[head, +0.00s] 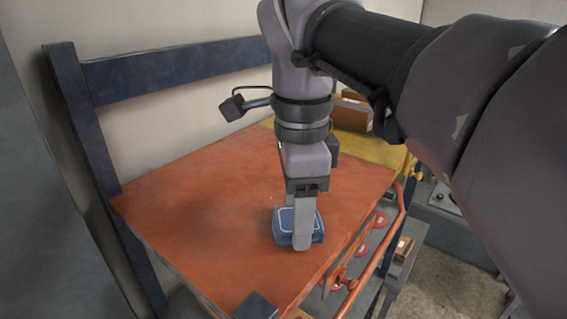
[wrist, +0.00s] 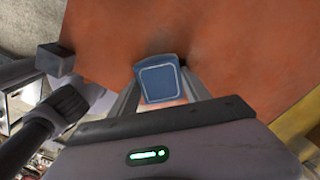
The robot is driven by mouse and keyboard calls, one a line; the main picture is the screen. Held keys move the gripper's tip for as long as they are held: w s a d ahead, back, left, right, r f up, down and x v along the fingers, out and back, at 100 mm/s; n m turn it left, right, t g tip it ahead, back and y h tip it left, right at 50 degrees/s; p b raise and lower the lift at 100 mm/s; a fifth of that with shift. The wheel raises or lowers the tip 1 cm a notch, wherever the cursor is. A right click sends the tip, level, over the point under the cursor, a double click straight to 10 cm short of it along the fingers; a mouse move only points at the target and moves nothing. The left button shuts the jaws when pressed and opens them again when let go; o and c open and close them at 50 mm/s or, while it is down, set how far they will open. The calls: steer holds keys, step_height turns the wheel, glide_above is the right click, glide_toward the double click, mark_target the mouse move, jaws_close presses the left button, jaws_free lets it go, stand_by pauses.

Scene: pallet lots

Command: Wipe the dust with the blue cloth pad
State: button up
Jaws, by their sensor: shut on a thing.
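The blue cloth pad (head: 284,228) has a pale outlined square on its top and is low at the red-orange tabletop (head: 170,210). My gripper (head: 302,240) points down and is shut on the pad. In the wrist view the pad (wrist: 159,80) sits between the two fingers (wrist: 160,98). I cannot tell whether its underside touches the surface. A faint darker smudge, perhaps dust, (head: 225,222) shows on the tabletop left of the pad.
A dark blue frame (head: 170,70) stands along the back and left. Brown boxes (head: 350,114) lie on a yellow surface (head: 375,150) behind. A dark block (head: 256,306) is at the front corner. Red round parts (head: 372,237) line the right side. The tabletop's left is clear.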

mark_target(275, 215)
steer(key=shift+s+d+f, duration=0.2)
steer(key=shift+s+d, duration=0.05)
steer(key=shift+c, duration=0.5)
steer(key=shift+s, duration=0.2)
steer(key=shift+s+a+r, duration=0.1)
steer(key=shift+s+a, duration=0.1)
steer(key=shift+s, duration=0.2)
steer(key=shift+a, duration=0.2)
steer(key=shift+w+a+r+p, duration=0.15)
steer(key=shift+w+a+p, duration=0.25)
steer(key=shift+a, duration=0.2)
steer(key=shift+w+a+r+p, duration=0.1)
steer(key=shift+w+a+p, duration=0.15)
steer(key=shift+w+a, duration=0.25)
steer(key=shift+w+a+f, duration=0.1)
steer(key=shift+w+a, duration=0.2)
steer(key=shift+a, duration=0.05)
steer(key=shift+w+a+f+p, duration=0.1)
steer(key=shift+w+a+p, duration=0.5)
steer(key=shift+a, duration=0.3)
steer(key=shift+w+a+f+p, duration=0.1)
steer(key=shift+w+a+p, duration=0.35)
steer(key=shift+w+a, duration=0.9)
steer(key=shift+a, duration=0.3)
steer(key=shift+w+a, duration=0.55)
steer(key=shift+a, duration=0.3)
